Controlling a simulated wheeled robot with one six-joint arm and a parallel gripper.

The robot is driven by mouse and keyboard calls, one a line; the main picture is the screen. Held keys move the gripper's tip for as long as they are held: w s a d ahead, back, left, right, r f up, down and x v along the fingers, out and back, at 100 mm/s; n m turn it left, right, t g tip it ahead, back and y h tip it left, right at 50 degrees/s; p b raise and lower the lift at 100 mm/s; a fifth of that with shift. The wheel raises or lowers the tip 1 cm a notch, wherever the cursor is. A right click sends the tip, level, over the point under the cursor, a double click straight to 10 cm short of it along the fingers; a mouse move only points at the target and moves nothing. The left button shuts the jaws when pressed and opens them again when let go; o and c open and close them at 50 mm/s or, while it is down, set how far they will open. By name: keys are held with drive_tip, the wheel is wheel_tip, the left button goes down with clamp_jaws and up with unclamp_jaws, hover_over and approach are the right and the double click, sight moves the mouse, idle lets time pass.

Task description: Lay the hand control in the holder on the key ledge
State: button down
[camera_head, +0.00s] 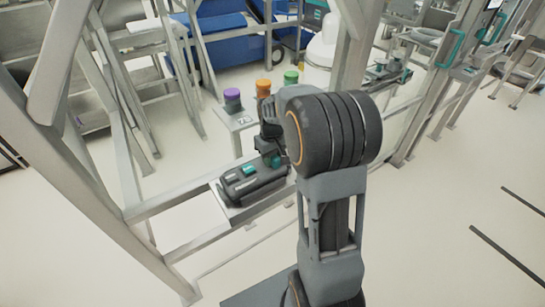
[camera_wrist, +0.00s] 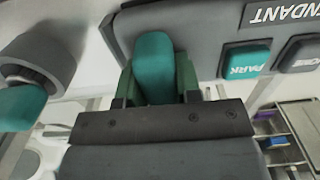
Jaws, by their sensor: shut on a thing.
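The hand control (camera_head: 250,181) is a dark grey block with light and teal buttons, seen at centre-left in the head view. In the wrist view the hand control (camera_wrist: 215,28) fills the top, with PENDANT lettering and a teal PARK button. My gripper (camera_head: 271,158) is at its right end in the head view. In the wrist view my gripper (camera_wrist: 157,75) has its green fingers on both sides of a teal grip on the control. A pale metal ledge (camera_head: 240,218) lies directly below the control. The control hides most of any holder there; I cannot tell whether it touches.
Purple (camera_head: 232,100), orange (camera_head: 263,88) and green (camera_head: 291,77) knobs stand behind the control. A metal frame post (camera_head: 62,60) rises at the left. A grey cylinder (camera_wrist: 45,48) is close on the left in the wrist view. Open floor lies at the right.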

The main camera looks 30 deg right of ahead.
drive_tip(key=c, duration=0.8)
unclamp_jaws()
drive_tip(key=shift+f, duration=0.15)
wheel_tip(320, 180, up, 11)
drive_tip(key=shift+r, duration=0.15)
drive_tip(key=shift+s+a+r, duration=0.1)
drive_tip(key=shift+s+r, duration=0.05)
drive_tip(key=shift+r, duration=0.2)
drive_tip(key=s+a+f+t, duration=0.1)
drive_tip(key=s+a, duration=0.3)
drive_tip(key=s, duration=0.4)
drive_tip(key=s+a+f+m+t, duration=0.1)
drive_tip(key=s+a+f+t, duration=0.1)
drive_tip(key=s+a, duration=0.3)
drive_tip(key=s, duration=0.3)
drive_tip(key=shift+f+t, duration=0.2)
drive_tip(key=shift+t, duration=0.2)
